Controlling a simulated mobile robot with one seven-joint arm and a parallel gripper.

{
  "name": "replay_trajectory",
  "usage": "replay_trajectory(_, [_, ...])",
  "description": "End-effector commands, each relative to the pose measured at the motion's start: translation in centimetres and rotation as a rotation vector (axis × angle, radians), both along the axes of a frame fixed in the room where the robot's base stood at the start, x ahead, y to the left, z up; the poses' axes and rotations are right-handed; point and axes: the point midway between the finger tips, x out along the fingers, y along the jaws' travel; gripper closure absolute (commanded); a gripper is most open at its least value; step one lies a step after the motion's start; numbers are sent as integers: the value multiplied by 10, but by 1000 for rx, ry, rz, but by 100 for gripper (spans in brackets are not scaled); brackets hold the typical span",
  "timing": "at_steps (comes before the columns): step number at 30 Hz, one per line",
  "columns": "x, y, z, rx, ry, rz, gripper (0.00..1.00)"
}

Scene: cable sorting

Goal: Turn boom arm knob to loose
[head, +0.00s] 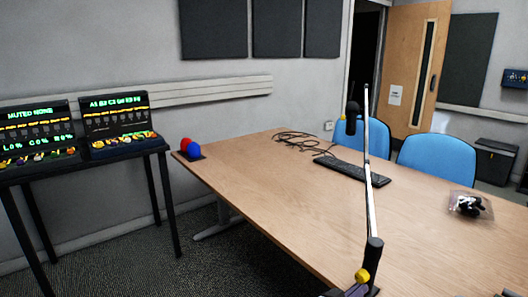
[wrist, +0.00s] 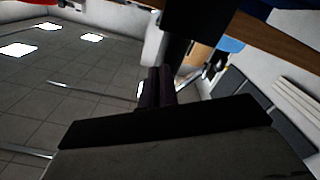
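A slim silver boom arm (head: 369,165) with a black lower joint rises from the near edge of the table in the head view. A yellow knob (head: 362,276) sits at its lower joint, low in the picture. A black microphone (head: 352,116) hangs near its upper end, with a small yellow spot beside it. No yellow knob shows there.
The wooden table (head: 270,190) holds a keyboard (head: 352,171), a loose black cable (head: 300,140), red and blue balls (head: 190,147) and a clear bag (head: 470,206). Blue chairs (head: 435,158) stand behind. A mixer stand (head: 163,190) is at left. The table's left-middle is clear.

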Motion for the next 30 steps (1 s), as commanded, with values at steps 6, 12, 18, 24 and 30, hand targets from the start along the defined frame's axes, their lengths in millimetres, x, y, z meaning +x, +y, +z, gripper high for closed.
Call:
replay_trajectory(6, [-1, 0, 3, -9, -14, 5, 100])
replay_trajectory(12, [-5, 2, -2, -7, -11, 5, 100])
replay_trajectory(18, [-19, 20, -6, -4, -7, 5, 100])
replay_trajectory(24, [-33, 38, -7, -2, -4, 4, 100])
replay_trajectory(30, [-40, 46, -6, -2, -3, 2, 100])
